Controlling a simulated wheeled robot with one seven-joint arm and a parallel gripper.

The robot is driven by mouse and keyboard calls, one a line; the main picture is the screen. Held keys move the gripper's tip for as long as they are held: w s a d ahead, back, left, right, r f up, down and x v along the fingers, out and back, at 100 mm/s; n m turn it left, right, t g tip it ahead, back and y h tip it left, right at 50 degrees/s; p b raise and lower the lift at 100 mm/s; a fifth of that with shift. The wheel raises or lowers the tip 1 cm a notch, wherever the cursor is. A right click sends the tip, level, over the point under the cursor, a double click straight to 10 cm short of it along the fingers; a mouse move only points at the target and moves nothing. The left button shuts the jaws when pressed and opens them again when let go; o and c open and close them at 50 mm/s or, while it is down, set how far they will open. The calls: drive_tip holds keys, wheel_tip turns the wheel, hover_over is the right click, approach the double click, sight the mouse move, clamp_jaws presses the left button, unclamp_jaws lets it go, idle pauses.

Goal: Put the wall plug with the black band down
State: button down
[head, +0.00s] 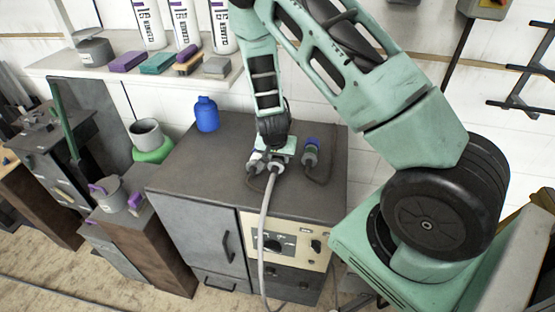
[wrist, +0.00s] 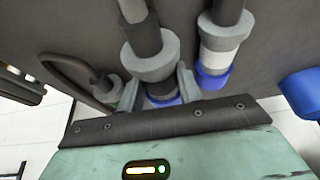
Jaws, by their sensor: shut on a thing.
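My gripper (wrist: 158,90) is shut on the middle wall plug (wrist: 150,62). This plug is grey, with a dark band (wrist: 161,88) and a blue end partly hidden between the fingers. In the head view my gripper (head: 276,150) is over the cabinet top, and the held plug (head: 277,160) trails a thick grey cable down the front. I cannot tell whether it touches the top. A plug with a white band (wrist: 218,50) is close beside it; it shows in the head view (head: 256,162) on the left.
The dark cabinet top (head: 205,165) has free room left and in front of the plugs. A blue bottle (head: 206,114) stands at its back left. A shelf (head: 130,70) with bottles and blocks is behind. Cables lie around the plugs.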

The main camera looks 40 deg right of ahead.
drive_tip(key=shift+f, duration=0.95)
drive_tip(key=shift+f, duration=0.1)
drive_tip(key=shift+f+b, duration=0.35)
drive_tip(key=shift+f, duration=0.05)
drive_tip(key=c, duration=0.9)
unclamp_jaws()
drive_tip(key=shift+c, duration=0.2)
drive_tip(key=shift+r, duration=0.1)
